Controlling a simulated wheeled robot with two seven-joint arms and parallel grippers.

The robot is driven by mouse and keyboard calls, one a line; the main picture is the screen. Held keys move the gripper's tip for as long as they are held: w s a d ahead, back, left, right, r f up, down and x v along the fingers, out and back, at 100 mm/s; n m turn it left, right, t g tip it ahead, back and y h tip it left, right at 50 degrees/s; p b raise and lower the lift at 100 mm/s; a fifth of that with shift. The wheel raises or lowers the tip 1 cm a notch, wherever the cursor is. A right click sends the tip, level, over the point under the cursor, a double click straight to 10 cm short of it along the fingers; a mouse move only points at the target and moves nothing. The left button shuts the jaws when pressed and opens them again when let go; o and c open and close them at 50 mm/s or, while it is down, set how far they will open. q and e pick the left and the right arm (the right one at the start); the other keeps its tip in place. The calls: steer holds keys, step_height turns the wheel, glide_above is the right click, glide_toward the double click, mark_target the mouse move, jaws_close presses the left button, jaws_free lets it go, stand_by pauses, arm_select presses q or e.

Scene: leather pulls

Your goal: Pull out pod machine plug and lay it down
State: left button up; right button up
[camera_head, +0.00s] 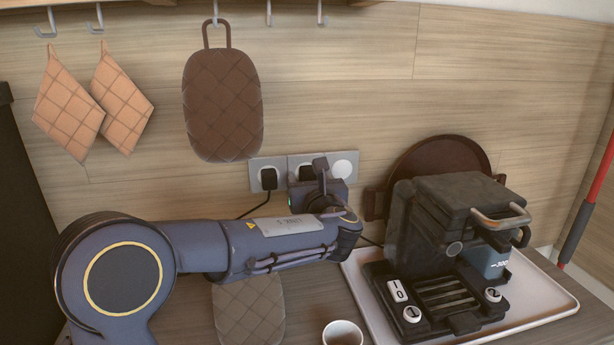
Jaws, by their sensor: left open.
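The pod machine (425,215) is dark and stands on a white tray at the right. A wall socket strip (343,165) holds a black plug (268,178) in its left socket, with a cord running down to the left. Another dark plug (305,173) shows at the middle socket, partly hidden by my left gripper. My left gripper (322,172) is open, right in front of the middle socket; I cannot tell whether it touches that plug. A cord (370,242) shows between my arm and the pod machine. My right gripper is out of view.
The white tray (555,290) fills the right of the counter. A white cup (342,333) stands at the front edge, and a brown quilted pad (248,315) lies below my arm. A round brown board (440,155) leans behind the machine. Quilted holders (222,105) hang above.

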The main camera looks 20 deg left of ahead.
mark_target(309, 179)
arm_select(q)
jaws_close()
stand_by(0.3)
steer(key=shift+b+v, duration=0.3)
steer(key=shift+v, duration=2.7)
